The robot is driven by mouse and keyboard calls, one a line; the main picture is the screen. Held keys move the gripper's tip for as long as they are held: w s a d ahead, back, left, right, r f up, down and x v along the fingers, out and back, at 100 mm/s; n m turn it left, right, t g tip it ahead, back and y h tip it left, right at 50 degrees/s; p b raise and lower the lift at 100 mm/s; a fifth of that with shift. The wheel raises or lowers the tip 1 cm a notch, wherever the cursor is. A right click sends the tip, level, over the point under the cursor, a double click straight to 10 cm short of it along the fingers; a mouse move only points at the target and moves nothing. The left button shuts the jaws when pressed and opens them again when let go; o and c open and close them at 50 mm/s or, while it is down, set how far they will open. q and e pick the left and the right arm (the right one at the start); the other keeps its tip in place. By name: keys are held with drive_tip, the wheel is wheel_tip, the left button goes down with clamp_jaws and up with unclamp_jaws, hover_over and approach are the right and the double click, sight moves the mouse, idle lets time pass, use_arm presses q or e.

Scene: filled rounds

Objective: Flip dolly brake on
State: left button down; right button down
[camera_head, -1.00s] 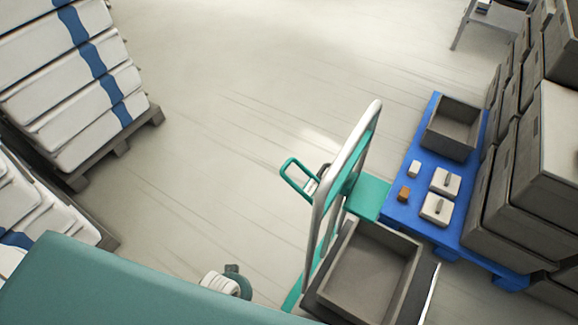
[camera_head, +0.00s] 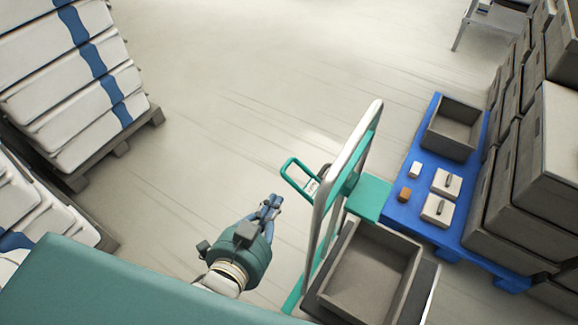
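The dolly has an upright grey handle frame (camera_head: 345,158) and a low deck carrying an open grey crate (camera_head: 333,292). A teal loop-shaped lever (camera_head: 291,178), which looks like the brake, sticks out left of the frame, tilted upward. A small pale label plate (camera_head: 312,187) sits at its base. My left gripper (camera_head: 271,201) is over the floor, left of the frame and below the lever in the picture, apart from both. Its fingers look close together, but the angle hides how far they are open. Nothing shows between them. My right gripper is not in view.
A blue pallet (camera_head: 400,213) right of the dolly holds an open grey bin (camera_head: 453,128), two lidded white boxes (camera_head: 446,183) and small blocks. Grey crates (camera_head: 525,195) are stacked at the right. White sacks (camera_head: 75,80) on pallets stand left. The middle floor is clear.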

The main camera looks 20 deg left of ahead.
use_arm(q)
wheel_tip(320, 180, up, 4)
drive_tip(key=d+r+m+t, duration=0.1)
drive_tip(key=d+m+t, duration=0.1)
drive_tip(key=p, duration=0.3)
hover_over(279, 172)
drive_tip(key=d, duration=0.5)
wheel_tip(279, 172, down, 2)
drive_tip(key=shift+a+f+h, duration=0.15)
drive_tip(key=shift+a+f, duration=0.3)
drive_tip(key=shift+f, duration=0.15)
drive_tip(key=shift+a+f+h, duration=0.15)
drive_tip(key=shift+a+f, duration=0.25)
drive_tip(key=shift+f, duration=0.2)
drive_tip(key=shift+a+f, duration=0.4)
drive_tip(key=shift+a, duration=0.05)
drive_tip(key=shift+w+n+p, duration=0.1)
drive_tip(key=shift+n+p, duration=0.2)
drive_tip(key=shift+p, duration=0.05)
drive_tip(key=a+f+n, duration=0.1)
drive_tip(key=a+f+n+h+p, duration=0.1)
drive_tip(key=f+n, duration=0.1)
drive_tip(key=f, duration=0.1)
drive_tip(key=shift+w+a+n+g+p, duration=0.3)
drive_tip(key=shift+w+a+p, duration=0.1)
